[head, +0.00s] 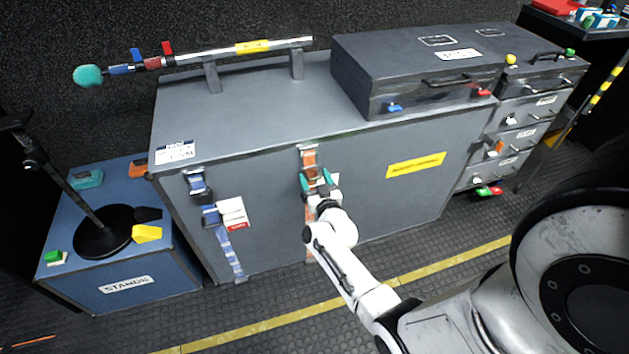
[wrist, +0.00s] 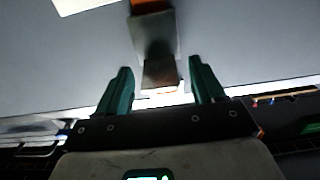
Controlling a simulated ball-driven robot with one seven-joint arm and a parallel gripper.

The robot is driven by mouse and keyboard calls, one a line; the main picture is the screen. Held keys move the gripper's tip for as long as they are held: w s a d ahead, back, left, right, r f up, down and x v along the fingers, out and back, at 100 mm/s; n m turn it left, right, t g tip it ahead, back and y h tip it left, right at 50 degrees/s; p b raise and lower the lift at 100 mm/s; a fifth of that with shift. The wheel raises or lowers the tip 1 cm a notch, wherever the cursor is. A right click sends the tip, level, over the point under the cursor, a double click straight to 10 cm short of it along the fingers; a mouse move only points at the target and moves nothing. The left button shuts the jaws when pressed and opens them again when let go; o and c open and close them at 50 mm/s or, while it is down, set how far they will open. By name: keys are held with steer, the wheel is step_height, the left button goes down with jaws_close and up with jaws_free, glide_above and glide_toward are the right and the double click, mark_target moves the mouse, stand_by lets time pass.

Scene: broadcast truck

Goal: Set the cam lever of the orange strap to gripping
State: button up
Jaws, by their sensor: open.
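The orange strap (head: 309,159) runs down the front of the big grey case, with a metal fitting at the case's top edge. My gripper (head: 318,181) is in front of this strap and hides its middle part. In the wrist view, my gripper (wrist: 160,68) has two teal fingers spread apart. A grey metal buckle part, seemingly the cam lever (wrist: 154,32), lies ahead, its lower end in line with the gap between the fingers. A bit of orange strap (wrist: 150,5) shows above it. I see no finger touching it, and the lever's setting cannot be told.
The grey case (head: 270,100) carries a microphone pole (head: 215,55) and a dark box (head: 400,60). A blue strap (head: 210,214) with a tag hangs to the left. A yellow label (head: 415,165) is to the right. A blue stand box (head: 120,270) stands at left.

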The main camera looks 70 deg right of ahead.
steer(key=shift+w+d, duration=0.15)
steer(key=shift+d, duration=0.1)
steer(key=shift+c, duration=0.4)
steer(key=c, duration=1)
steer(key=shift+f+b, duration=0.15)
steer(key=shift+b, duration=0.2)
steer(key=b, duration=0.3)
steer(key=shift+f+t, duration=0.35)
steer(key=shift+t, duration=0.05)
steer(key=h+b, duration=0.1)
steer(key=b, duration=0.1)
steer(key=shift+b, duration=0.35)
steer(key=shift+r, duration=0.2)
